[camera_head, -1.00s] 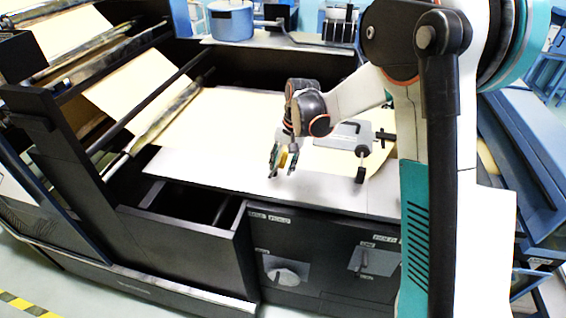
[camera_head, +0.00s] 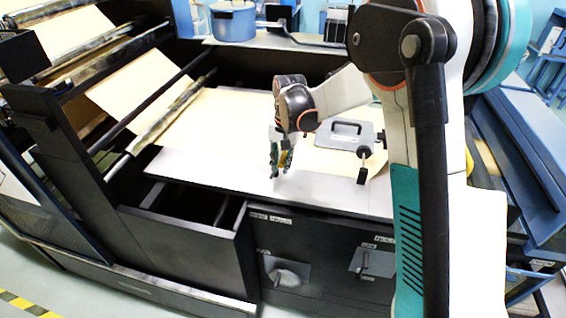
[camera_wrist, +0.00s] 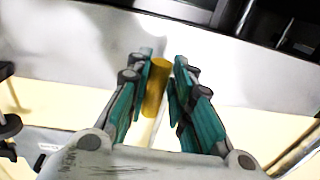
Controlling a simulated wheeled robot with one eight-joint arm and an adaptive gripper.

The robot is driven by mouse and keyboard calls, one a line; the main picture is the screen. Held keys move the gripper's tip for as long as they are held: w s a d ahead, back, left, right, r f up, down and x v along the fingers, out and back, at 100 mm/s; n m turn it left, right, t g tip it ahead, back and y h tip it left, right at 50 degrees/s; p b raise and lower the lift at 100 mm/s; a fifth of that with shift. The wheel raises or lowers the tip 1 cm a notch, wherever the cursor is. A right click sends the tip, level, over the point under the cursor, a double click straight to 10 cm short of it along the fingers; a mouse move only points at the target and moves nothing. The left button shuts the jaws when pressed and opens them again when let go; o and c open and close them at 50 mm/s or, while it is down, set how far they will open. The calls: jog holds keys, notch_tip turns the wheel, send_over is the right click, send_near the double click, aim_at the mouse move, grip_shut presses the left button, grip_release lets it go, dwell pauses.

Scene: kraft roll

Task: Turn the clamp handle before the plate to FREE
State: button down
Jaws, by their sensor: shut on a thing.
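My gripper (camera_head: 281,160) is over the front part of the pale table top, left of the grey plate. In the wrist view my gripper (camera_wrist: 163,65) has its fingers close around a yellow cylinder (camera_wrist: 155,88). The grey plate (camera_head: 340,129) with a dark loop handle lies on the table. A black clamp-like part (camera_head: 362,175) stands at its front right corner, apart from my gripper. On the front panel below are a lever (camera_head: 365,262) on a grey square and a pale round knob (camera_head: 287,275).
Brown paper (camera_head: 230,112) covers the back of the table, with rollers (camera_head: 165,110) at left. An open dark bin (camera_head: 190,205) is at front left. A blue pot (camera_head: 233,20) stands on the back shelf.

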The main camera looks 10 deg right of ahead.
jog(key=w+a+f+g+h+b, duration=0.1)
jog(key=w+a+h+b, duration=0.2)
jog(key=a, duration=0.5)
jog(key=shift+w+a+f+b, duration=0.2)
jog(key=shift+a+b, duration=0.1)
jog(key=shift+b, duration=0.1)
dwell(0.8)
jog(key=c, duration=1.5)
grip_release()
jog(key=shift+a+f, duration=0.1)
jog(key=shift+c, duration=0.2)
jog(key=shift+w, duration=0.1)
jog(key=shift+w+r, duration=0.1)
jog(key=shift+r, duration=0.15)
